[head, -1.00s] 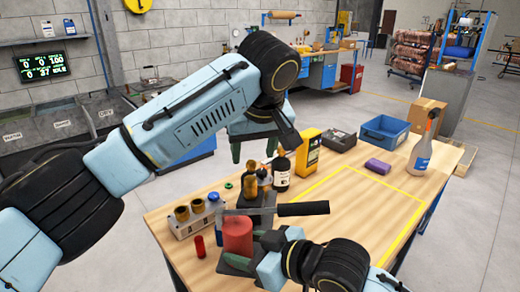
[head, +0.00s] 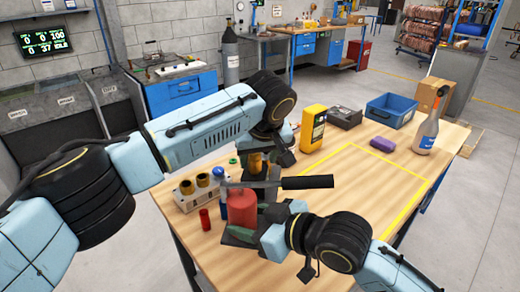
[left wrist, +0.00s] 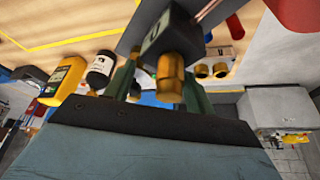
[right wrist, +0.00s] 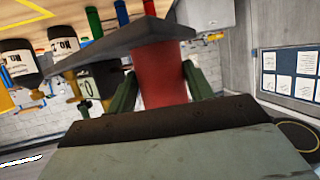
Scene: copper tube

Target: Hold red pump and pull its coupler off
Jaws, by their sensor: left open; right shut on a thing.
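The brass coupler (left wrist: 170,80) is on the pump's dark head in the left wrist view. My left gripper (left wrist: 160,85) is open, with one green finger on each side of the coupler; contact is unclear. In the head view my left arm hides most of this gripper.
A block with brass-coloured fittings (head: 202,184) and a small red cylinder (head: 205,219) stand left of the pump. The yellow-outlined area (head: 385,190) is clear.

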